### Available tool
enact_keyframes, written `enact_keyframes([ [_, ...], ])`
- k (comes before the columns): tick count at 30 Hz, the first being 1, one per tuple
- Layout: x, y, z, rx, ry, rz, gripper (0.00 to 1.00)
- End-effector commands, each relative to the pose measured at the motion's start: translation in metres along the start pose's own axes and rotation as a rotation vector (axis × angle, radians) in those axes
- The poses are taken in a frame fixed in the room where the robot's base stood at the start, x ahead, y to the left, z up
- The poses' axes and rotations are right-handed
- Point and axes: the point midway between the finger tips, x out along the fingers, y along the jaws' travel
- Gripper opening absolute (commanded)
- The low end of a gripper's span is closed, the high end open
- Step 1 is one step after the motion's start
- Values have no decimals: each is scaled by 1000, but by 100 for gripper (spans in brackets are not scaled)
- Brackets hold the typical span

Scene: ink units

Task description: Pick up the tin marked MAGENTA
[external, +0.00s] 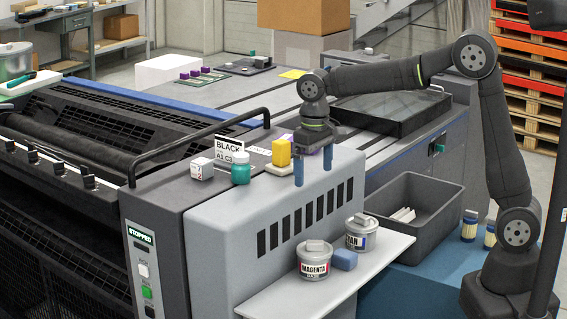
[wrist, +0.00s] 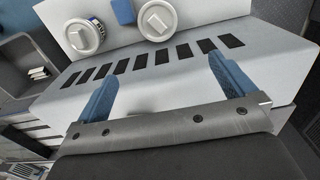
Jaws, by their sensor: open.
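The MAGENTA tin (external: 313,265), grey with a knobbed lid and a white label, stands upright on the white shelf (external: 372,262). Another tin (external: 361,236), its label partly hidden but reading "YAN", stands behind it to the right. A blue block (external: 344,260) lies beside the MAGENTA tin.
The slotted grey housing (external: 265,205) rises behind the shelf. A white box (external: 201,169), a teal bottle (external: 240,168), a yellow item (external: 281,153) and a BLACK sign (external: 229,145) stand on the machine top. A dark crate (external: 425,200) with white pieces stands right of the shelf.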

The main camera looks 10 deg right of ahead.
Motion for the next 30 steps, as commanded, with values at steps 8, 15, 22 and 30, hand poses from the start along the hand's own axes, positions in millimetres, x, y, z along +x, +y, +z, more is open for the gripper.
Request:
enact_keyframes([
  [8, 0, 0, 0, 0, 0, 0, 88],
  [15, -24, 0, -1, 0, 7, -2, 88],
  [22, -50, -1, 2, -262, 8, 11, 88],
  [30, -50, -3, 6, -824, 14, 42, 88],
])
